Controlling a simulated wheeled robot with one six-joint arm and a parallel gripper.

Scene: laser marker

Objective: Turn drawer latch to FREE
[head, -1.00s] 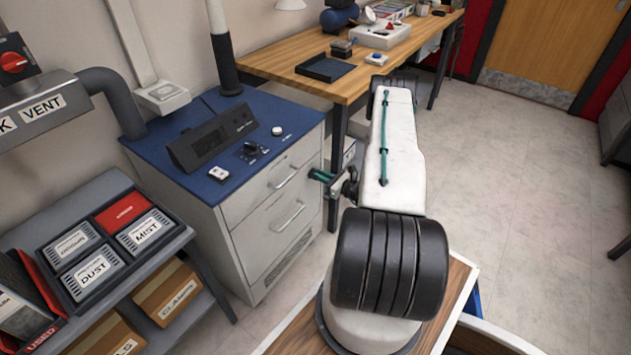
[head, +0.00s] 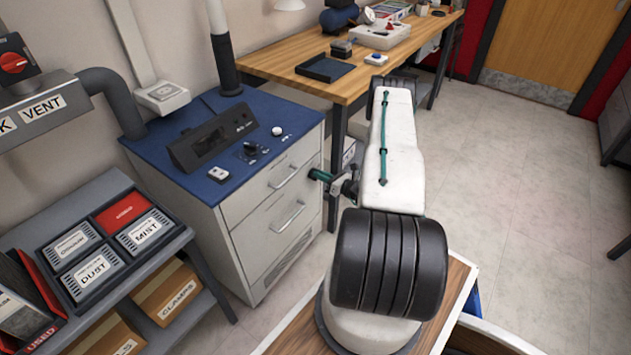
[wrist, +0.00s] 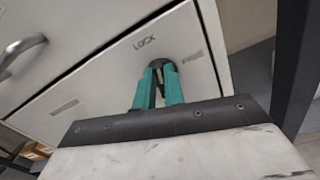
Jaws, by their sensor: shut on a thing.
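The drawer latch (wrist: 161,64) is a dark round knob on the pale drawer front, in the upper middle of the wrist view. My gripper (wrist: 161,78) has teal fingers that are shut on the latch. The word LOCK is printed on the drawer front to the latch's upper left, and a fainter label, too blurred to read, lies to its right. In the head view my gripper (head: 320,175) is at the right side of the pale drawer cabinet (head: 262,215), and the latch is hidden there.
The cabinet's blue top holds a dark control box (head: 210,138) and small knobs. A drawer handle (wrist: 20,55) shows at the left of the wrist view. A wooden bench (head: 400,62) stands behind, with a dark leg close to the gripper. The floor at right is clear.

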